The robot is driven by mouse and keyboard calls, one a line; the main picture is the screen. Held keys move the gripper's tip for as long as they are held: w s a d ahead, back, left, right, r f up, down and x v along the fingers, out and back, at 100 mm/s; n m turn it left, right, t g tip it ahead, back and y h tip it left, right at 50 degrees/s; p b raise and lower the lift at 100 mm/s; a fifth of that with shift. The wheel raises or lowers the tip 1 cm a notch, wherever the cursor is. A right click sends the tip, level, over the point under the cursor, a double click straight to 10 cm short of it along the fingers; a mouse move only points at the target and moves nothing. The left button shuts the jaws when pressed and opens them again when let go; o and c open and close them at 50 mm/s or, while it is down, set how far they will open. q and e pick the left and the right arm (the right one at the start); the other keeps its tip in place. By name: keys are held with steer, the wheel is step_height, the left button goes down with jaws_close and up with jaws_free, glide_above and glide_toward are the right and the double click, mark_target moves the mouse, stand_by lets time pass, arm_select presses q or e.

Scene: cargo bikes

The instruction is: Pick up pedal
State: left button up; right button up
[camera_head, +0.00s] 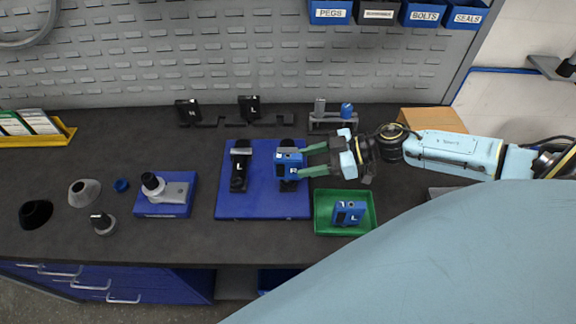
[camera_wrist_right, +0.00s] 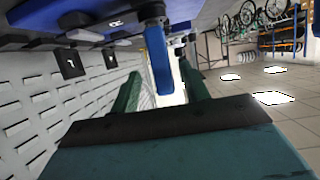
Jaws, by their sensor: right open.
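A blue pedal marked R (camera_head: 288,164) sits at the dark crank piece on the right part of the blue mat (camera_head: 265,208). My right gripper (camera_head: 300,161) comes from the right with its two green fingers open, tips at the pedal's right side. In the right wrist view the blue pedal (camera_wrist_right: 157,62) shows between the spread fingers (camera_wrist_right: 160,88); I cannot tell whether they touch it. Another blue pedal, marked L (camera_head: 348,213), lies in the green tray (camera_head: 324,229). A dark crank marked L (camera_head: 240,168) is on the mat's left part. My left gripper is out of view.
A blue block with a grey fixture (camera_head: 165,193) stands left of the mat. Grey and black cones (camera_head: 84,193) are farther left. Black holders marked R and L (camera_head: 249,107) and a grey stand (camera_head: 331,122) line the back. Bare bench lies between the block and the mat.

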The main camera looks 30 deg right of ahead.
mark_target(288, 166)
steer(key=shift+x, duration=2.75)
steer(key=shift+s+a, duration=0.1)
steer(key=shift+c, duration=0.4)
jaws_close()
